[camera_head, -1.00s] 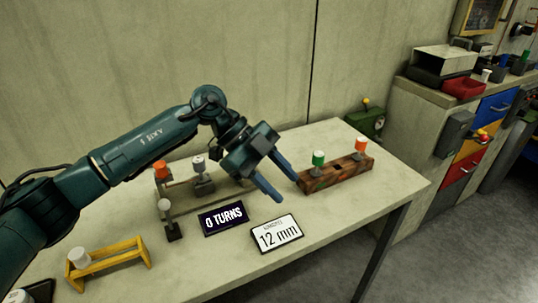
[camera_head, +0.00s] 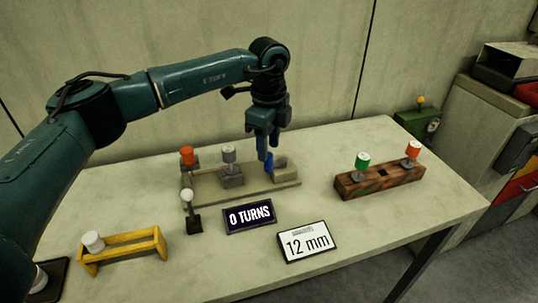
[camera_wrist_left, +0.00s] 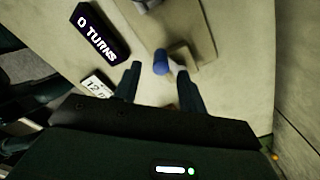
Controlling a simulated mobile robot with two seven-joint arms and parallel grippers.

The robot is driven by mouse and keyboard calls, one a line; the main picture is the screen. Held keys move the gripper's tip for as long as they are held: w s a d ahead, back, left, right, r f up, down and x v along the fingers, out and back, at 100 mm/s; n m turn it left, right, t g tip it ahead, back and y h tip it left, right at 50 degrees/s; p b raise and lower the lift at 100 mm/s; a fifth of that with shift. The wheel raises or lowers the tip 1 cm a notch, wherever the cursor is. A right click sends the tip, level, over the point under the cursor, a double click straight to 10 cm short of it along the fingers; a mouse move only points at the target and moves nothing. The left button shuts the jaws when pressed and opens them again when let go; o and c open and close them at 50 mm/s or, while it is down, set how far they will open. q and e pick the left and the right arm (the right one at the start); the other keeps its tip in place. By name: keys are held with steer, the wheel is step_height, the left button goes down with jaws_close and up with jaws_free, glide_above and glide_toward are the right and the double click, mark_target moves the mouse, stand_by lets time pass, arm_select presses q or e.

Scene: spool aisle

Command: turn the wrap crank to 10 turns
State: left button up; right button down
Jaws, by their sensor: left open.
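A winding fixture with a long grey-tan base (camera_head: 235,192) lies at the back of the table. It carries an orange-topped piece (camera_head: 187,157), a grey spool-like piece (camera_head: 229,154) and a block (camera_head: 287,170) at its right end. A blue upright cylinder (camera_wrist_left: 160,62), probably the crank's handle, stands by that block. My left gripper (camera_head: 268,152) points down over the fixture's right end. In the left wrist view its open fingers (camera_wrist_left: 157,82) lie to either side of the cylinder, with no clear contact. The dark counter (camera_head: 249,216) reads "0 TURNS".
A white-topped post on a black foot (camera_head: 193,224) stands left of the counter. A "12 mm" sign (camera_head: 307,241) lies to its right. A yellow rack (camera_head: 135,243) stands front left; a brown wooden block (camera_head: 380,180) with green and orange spools is at right. The front right table is bare.

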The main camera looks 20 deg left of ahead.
mark_target(269, 154)
arm_select(q)
steer(key=shift+f, duration=2)
steer(key=shift+c, duration=0.3)
jaws_close()
